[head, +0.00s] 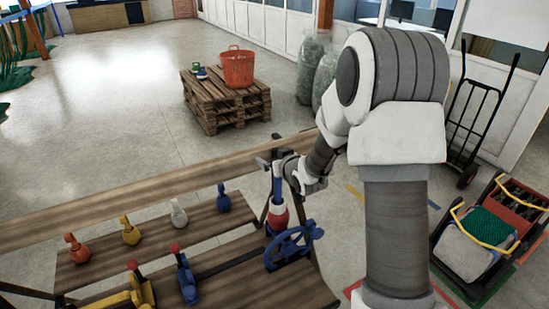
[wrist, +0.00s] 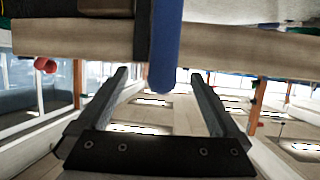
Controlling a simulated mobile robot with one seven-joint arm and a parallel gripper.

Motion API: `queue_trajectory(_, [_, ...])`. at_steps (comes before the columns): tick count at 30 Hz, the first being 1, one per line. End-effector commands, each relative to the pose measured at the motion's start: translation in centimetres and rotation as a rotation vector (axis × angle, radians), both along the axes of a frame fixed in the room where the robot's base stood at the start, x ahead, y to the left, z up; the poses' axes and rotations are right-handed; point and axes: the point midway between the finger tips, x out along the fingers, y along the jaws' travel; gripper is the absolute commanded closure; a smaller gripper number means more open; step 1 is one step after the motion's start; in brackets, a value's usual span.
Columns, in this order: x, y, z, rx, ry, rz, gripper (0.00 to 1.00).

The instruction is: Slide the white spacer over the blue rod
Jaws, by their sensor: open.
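The blue rod (head: 277,187) stands upright at the right end of the wooden bench, with red and white bands (head: 278,216) around its lower part. In the wrist view the blue rod (wrist: 165,45) shows between my finger lines, its rounded end close to the fingers. My gripper (head: 270,160) is open at the rod's top, with no spacer visible between the fingers; I cannot tell whether it touches the rod. A white piece (head: 178,214) stands on the bench board among similar red, yellow and blue pieces. I cannot tell whether it or the white band is the spacer.
A blue handwheel (head: 292,247) sits just in front of the rod. Yellow (head: 138,287) and blue (head: 185,278) levers with red knobs stand at the front. A wooden rail (head: 130,192) runs behind the board.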

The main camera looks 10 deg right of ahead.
Motion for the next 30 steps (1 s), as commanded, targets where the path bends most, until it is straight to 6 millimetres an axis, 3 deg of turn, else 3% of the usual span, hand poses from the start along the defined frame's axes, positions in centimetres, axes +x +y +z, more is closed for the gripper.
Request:
queue_trajectory(7, [-0.4, -0.1, 0.2, 0.000, 0.000, -0.001, 0.00])
queue_trajectory(11, [-1.6, -0.4, 0.7, 0.000, -0.001, -0.001, 0.00])
queue_trajectory(30, [-11.7, -2.2, 5.1, -0.002, -0.003, -0.002, 0.00])
